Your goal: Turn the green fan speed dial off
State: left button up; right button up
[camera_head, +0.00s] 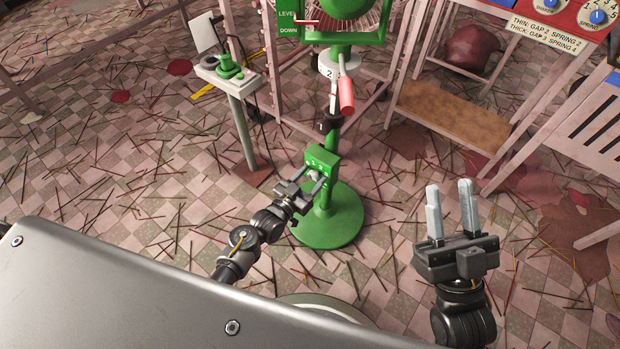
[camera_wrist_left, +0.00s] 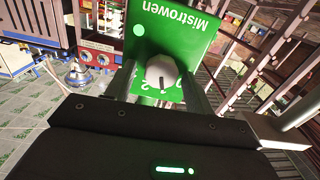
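The green fan (camera_head: 330,215) stands on a round base, with a small green control box (camera_head: 324,157) on its post. The pale fan speed dial (camera_head: 316,174) is on the box's face and is partly hidden by my left gripper (camera_head: 313,178). My left gripper's fingers stand on either side of the dial, with a gap at the left one. My right gripper (camera_head: 449,195) is open and empty.
A green device (camera_head: 228,66) stands on a small stand at the left. A brown-topped bench (camera_head: 448,110) and pale frames are behind at the right. Many thin sticks litter the checkered floor (camera_head: 130,180). A red-handled part (camera_head: 346,95) hangs on the fan's post.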

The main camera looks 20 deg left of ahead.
pick_arm(q)
jog(key=c, duration=0.9)
jog(key=shift+r+n+p, duration=0.1)
jog(key=shift+n+p, duration=0.75)
jog(key=shift+n, duration=0.15)
jog(key=shift+a+n+p, duration=0.1)
jog(key=shift+n+p, duration=0.35)
jog(key=shift+n, duration=0.35)
jog(key=n+p, duration=0.1)
jog(key=n, duration=0.2)
jog(key=shift+n+p, duration=0.35)
jog(key=shift+n, duration=0.05)
jog(key=shift+f+n, duration=0.25)
jog(key=shift+n, duration=0.15)
pick_arm(e)
notch_tip(320, 180, down, 11)
jog(key=w+g+h, duration=0.2)
jog(key=g+h, duration=0.3)
jog(key=g, duration=0.3)
jog(key=shift+d+m, duration=0.4)
jog(key=shift+d, duration=0.05)
pick_arm(q)
jog(key=o, duration=1)
jog(key=shift+a, duration=0.1)
